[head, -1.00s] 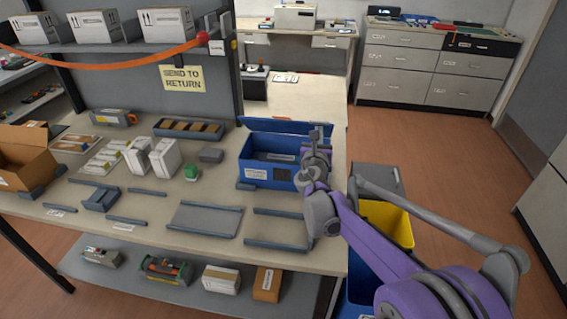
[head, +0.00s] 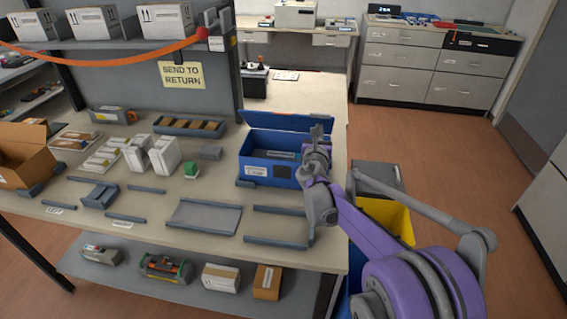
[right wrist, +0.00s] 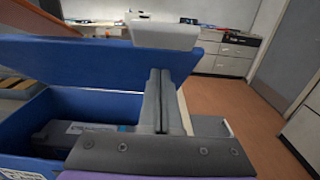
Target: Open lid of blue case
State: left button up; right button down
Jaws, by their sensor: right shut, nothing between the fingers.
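The blue case (head: 257,169) stands on the workbench, right of its middle. Its blue lid (head: 287,122) stands raised at the back of the case, and the opening shows. The lid (right wrist: 85,60) also fills the left of the right wrist view, with the case (right wrist: 30,120) below it. A grey cartridge with a pale label (right wrist: 85,132) lies inside. My right gripper (head: 318,132) is shut and empty at the right end of the case, near the lid. Whether it touches the lid is unclear. My left gripper is out of view.
A cardboard box (head: 22,160) stands far left. A yellow bin (head: 388,216) stands on the floor right of the bench.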

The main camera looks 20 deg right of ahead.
aim_at(320, 121)
jog(key=shift+w+d+r, duration=0.1)
jog(key=shift+r, duration=0.05)
jog(key=shift+w+d+r+p, duration=0.3)
jog(key=shift+w+r+p, duration=0.15)
jog(key=shift+r+p, duration=0.05)
jog(key=shift+w+d+r+p, duration=0.25)
jog(key=shift+w+r+p, duration=0.2)
jog(key=shift+p, duration=0.05)
jog(key=shift+w, duration=0.15)
jog(key=shift+d+r, duration=0.1)
jog(key=shift+r, duration=0.05)
jog(key=shift+w+d+r+p, duration=0.35)
jog(key=shift+w+p, duration=0.1)
jog(key=shift+w, duration=0.1)
jog(key=shift+w+d+r+p, duration=0.3)
jog(key=shift+w+p, duration=0.1)
jog(key=shift+w, duration=0.15)
jog(key=shift+w+d, duration=0.1)
jog(key=shift+w, duration=0.1)
jog(key=shift+r, duration=0.1)
